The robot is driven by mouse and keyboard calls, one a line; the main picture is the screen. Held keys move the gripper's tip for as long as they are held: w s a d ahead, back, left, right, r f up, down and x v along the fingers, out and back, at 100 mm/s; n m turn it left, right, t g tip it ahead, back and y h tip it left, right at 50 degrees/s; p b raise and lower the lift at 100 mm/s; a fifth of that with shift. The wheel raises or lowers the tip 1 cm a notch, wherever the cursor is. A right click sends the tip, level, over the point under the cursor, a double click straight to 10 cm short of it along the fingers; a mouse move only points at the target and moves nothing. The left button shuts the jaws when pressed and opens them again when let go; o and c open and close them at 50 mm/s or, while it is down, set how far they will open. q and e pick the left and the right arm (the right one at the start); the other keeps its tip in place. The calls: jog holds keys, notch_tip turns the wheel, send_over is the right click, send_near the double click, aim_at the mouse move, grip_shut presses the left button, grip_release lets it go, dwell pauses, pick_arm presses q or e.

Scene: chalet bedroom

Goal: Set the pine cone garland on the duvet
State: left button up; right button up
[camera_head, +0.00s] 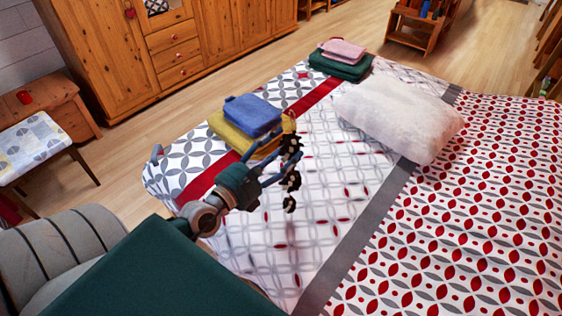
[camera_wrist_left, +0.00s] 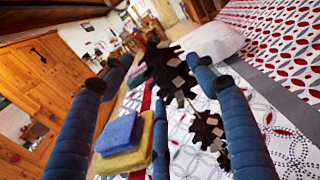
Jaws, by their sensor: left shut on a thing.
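The pine cone garland (camera_head: 292,181) is a short string of dark brown cones with pale flecks; it also shows in the left wrist view (camera_wrist_left: 170,70). My left gripper (camera_head: 278,164) is shut on it, and the cones hang at its fingertips above the bed. In the left wrist view the blue fingers (camera_wrist_left: 158,78) stand around the garland. The patterned duvet (camera_head: 325,222), white with grey and red shapes, lies spread below. I cannot tell the exact gap between cones and duvet. My right gripper is not in view.
Folded blue (camera_head: 252,114) and yellow (camera_head: 226,128) cloths lie on the bed just behind the gripper. A white pillow (camera_head: 400,115) and green and pink folded cloths (camera_head: 341,64) lie farther back. The duvet's right side is clear.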

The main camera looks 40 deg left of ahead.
pick_arm(q)
notch_tip(320, 180, down, 4)
jog(key=shift+r, duration=0.2)
jog(key=shift+f+b, duration=0.1)
jog(key=shift+b, duration=0.3)
jog(key=o, duration=1.5)
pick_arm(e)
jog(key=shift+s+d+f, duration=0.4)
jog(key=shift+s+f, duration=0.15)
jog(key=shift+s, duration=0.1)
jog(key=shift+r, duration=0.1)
pick_arm(q)
jog(key=s+b, duration=0.1)
jog(key=s, duration=0.3)
jog(key=s+b, duration=0.1)
jog(key=s, duration=0.3)
jog(key=s+a, duration=0.1)
jog(key=s, duration=0.3)
jog(key=shift+b, duration=0.4)
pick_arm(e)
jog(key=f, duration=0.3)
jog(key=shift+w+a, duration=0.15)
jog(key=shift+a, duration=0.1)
